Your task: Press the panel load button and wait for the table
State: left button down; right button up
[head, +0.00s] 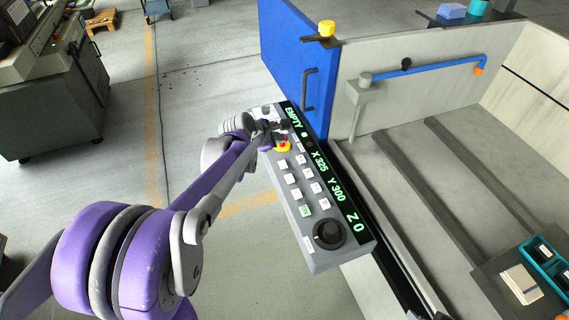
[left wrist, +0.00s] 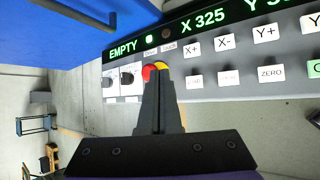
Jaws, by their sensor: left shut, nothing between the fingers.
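The grey control panel (head: 352,250) hangs beside the machine; its green display reads EMPTY, X 325, Y 300, Z 0. It fills the top of the left wrist view (left wrist: 240,88). It carries white keys, a green key (head: 305,210), a black dial (head: 328,234) and a red and yellow button (head: 283,146). My left gripper (left wrist: 158,84) is shut and empty, its tips at the panel's upper end. In the left wrist view the tips overlap the lower edge of the red and yellow button (left wrist: 150,72); I cannot tell whether they touch. My right gripper is out of view.
A blue door (head: 290,50) with a handle stands behind the panel. The machine's grey bed with dark slots (head: 440,160) lies right, with a blue pipe (head: 430,68) above it. A teal tray (head: 545,270) is at lower right.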

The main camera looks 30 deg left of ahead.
aim_at(280, 166)
pick_arm(q)
jog(key=shift+f, duration=0.1)
jog(key=shift+f+b, duration=2.9)
jog(key=shift+f, duration=1.4)
jog(key=shift+f, duration=0.15)
jog(key=shift+f+b, duration=0.3)
jog(key=shift+b, duration=0.05)
